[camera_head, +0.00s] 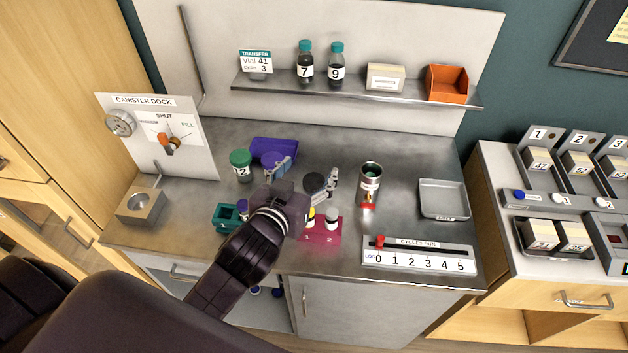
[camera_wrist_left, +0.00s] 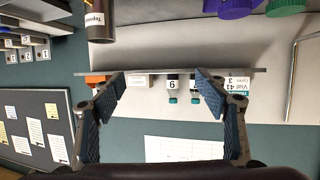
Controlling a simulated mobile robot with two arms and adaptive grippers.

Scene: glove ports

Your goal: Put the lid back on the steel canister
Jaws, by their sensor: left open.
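The steel canister (camera_head: 370,188) stands upright on the bench, right of centre, with its top open and red at its base. A labelled steel cylinder at the top left of the left wrist view looks like the same canister (camera_wrist_left: 101,22). My right gripper is not in view.
A magenta holder (camera_head: 325,236) with small vials is in front. A grey tray (camera_head: 443,199) and a counter strip (camera_head: 419,254) lie right. The shelf (camera_head: 350,91) runs behind.

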